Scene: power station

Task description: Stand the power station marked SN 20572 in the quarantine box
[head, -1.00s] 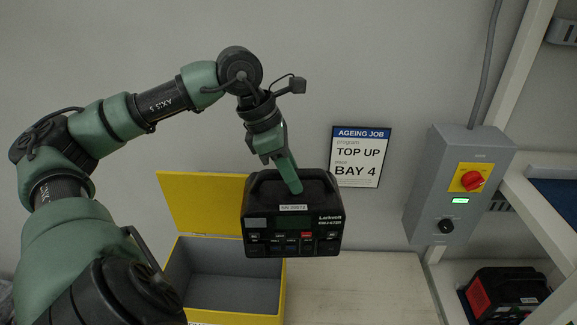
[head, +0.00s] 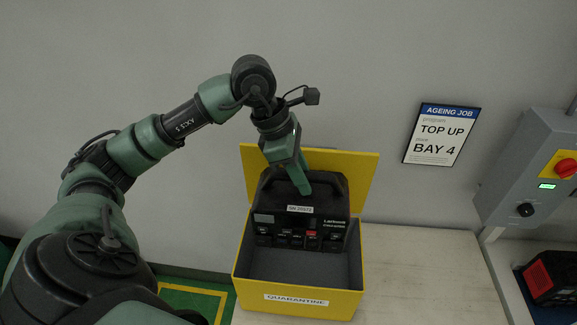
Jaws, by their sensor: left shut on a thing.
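The black power station (head: 301,225) hangs upright from my left gripper (head: 303,183), which is shut on its top handle. A white label on its front appears to read SN 20572, though the print is small. The yellow quarantine box (head: 300,301) stands open on the bench, with grey lining and a QUARANTINE label on its front. In the picture the power station overlaps the back part of the box opening, in front of the raised yellow lid (head: 352,172). I cannot tell whether its base touches the box floor. My right gripper is not in view.
The pale bench top (head: 420,275) is clear to the right of the box. A grey control box (head: 530,180) with a red knob is on the right. Another black and red unit (head: 545,278) sits at the lower right. A framed AGEING JOB sign (head: 442,135) hangs on the wall.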

